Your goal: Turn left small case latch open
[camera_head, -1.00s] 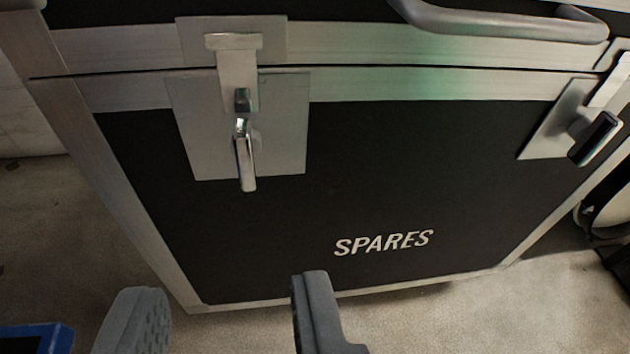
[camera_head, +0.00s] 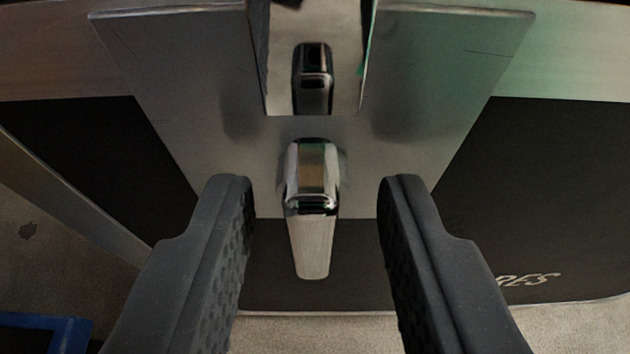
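The left latch of the small case fills the middle of the view. Its chrome lever (camera_head: 313,215) hangs straight down from the pivot on a grey metal latch plate (camera_head: 430,70). A small dark chrome catch (camera_head: 312,80) sits above the lever in the plate's slot. My gripper (camera_head: 315,190) is open, with one dark ridged finger on each side of the lever. Gaps show between the lever and both fingers, so neither appears to touch it. The case's black front (camera_head: 560,190) is behind the plate.
Part of the white lettering (camera_head: 528,280) shows at the right on the case front. The case's lower metal edge and pale floor (camera_head: 300,330) lie below. A blue object (camera_head: 45,333) is at the lower left corner.

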